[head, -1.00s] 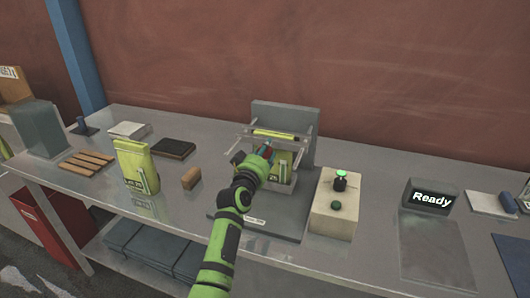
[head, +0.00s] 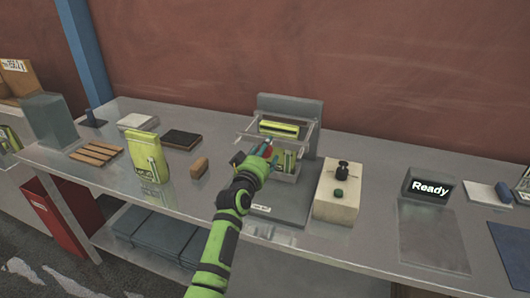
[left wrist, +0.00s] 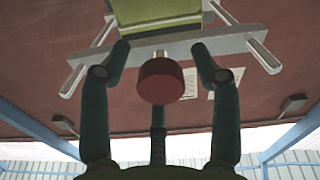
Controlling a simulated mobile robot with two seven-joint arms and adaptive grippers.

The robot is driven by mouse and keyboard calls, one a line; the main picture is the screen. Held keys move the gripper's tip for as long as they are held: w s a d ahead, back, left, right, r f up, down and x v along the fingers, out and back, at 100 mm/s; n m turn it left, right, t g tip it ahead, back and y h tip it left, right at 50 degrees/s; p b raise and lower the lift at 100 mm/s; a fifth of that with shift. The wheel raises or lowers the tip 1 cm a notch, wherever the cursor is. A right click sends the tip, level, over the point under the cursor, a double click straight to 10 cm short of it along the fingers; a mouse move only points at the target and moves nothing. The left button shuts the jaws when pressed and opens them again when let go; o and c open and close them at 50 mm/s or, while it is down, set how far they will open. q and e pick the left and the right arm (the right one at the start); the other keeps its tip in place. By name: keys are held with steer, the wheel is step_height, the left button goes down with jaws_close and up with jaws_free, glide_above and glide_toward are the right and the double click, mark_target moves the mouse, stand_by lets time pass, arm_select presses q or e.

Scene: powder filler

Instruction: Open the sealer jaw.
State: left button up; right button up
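The sealer (head: 288,104) stands on the bench with a clear-sided frame and a grey back plate. A yellow-green pouch (head: 287,160) stands inside its frame, partly hidden by my gripper. The sealer's jaw bar (left wrist: 190,45) crosses the top of the left wrist view, with a red round knob (left wrist: 160,81) on a short stem. My left gripper (head: 263,155) is at the front of the sealer. In the left wrist view its fingers (left wrist: 160,75) are spread around the knob, with gaps visible at both sides. My right gripper is not in view.
A beige control box (head: 337,200) with a black knob and green button stands close right of the sealer. A "Ready" display (head: 430,188) is farther right. Another yellow-green pouch (head: 147,160) and a brown block (head: 199,168) stand to the left.

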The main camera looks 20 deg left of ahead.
arm_select(q)
steer(key=shift+s, duration=0.1)
steer(key=s, duration=1.2)
steer(key=shift+a, duration=0.25)
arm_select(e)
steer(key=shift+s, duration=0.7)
